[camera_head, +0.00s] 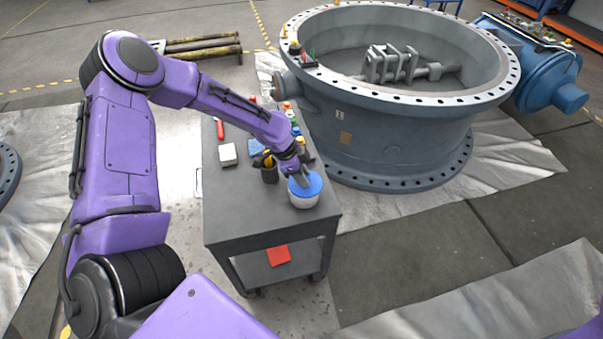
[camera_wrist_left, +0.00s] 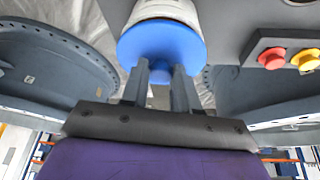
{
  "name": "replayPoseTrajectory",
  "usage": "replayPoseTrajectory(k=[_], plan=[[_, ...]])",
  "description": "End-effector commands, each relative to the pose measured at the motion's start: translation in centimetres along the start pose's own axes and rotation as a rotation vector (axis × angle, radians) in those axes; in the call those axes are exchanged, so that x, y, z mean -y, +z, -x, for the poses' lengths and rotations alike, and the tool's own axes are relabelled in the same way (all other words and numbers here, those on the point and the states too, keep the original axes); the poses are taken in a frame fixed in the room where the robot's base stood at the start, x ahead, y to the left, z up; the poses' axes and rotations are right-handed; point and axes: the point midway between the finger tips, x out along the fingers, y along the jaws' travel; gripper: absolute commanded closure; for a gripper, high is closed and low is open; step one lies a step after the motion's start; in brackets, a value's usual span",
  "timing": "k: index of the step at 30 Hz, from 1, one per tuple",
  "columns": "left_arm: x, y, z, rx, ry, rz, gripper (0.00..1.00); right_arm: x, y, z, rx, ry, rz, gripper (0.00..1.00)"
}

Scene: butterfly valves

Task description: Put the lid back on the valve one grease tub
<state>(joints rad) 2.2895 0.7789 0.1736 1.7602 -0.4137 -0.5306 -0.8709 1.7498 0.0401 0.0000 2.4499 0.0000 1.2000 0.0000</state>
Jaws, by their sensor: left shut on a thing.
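The grease tub (camera_head: 305,203) is a white round tub near the front right corner of the grey cart. The blue round lid (camera_head: 314,187) is over its top and covers its mouth; I cannot tell whether it is fully seated or slightly above the rim. My left gripper (camera_head: 303,179) comes down from above and is shut on the middle of the lid. In the left wrist view the lid (camera_wrist_left: 161,38) lies just beyond the fingertips (camera_wrist_left: 160,75), with the tub (camera_wrist_left: 166,9) behind it. My right gripper is not in view.
The cart (camera_head: 265,225) also holds a dark cup (camera_head: 269,173), a white block (camera_head: 228,154), a red-handled tool (camera_head: 220,129) and several small coloured items at the back. The large grey valve body (camera_head: 400,135) stands close on the right. A red item (camera_head: 278,256) is on the lower shelf.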

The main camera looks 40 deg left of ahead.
Motion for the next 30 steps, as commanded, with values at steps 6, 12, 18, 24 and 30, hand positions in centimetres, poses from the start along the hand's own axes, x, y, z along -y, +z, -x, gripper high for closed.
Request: replayPoseTrajectory(k=[6, 12, 18, 24, 30], plan=[[0.02, 0.07, -0.22, -0.001, -0.001, 0.0, 0.99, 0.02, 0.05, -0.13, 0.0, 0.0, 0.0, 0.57], [0.03, 0.07, -0.21, -0.001, -0.001, 0.0, 0.99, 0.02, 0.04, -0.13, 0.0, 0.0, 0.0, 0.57], [0.02, 0.09, -0.16, 0.0, -0.001, 0.0, 0.99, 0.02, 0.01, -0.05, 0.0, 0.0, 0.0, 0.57], [-0.02, 0.32, -0.04, -0.001, -0.001, 0.0, 0.99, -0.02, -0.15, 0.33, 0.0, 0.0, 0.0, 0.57], [-0.03, 0.4, -0.12, -0.001, -0.001, 0.0, 0.99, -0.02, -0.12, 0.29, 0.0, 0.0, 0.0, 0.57]])
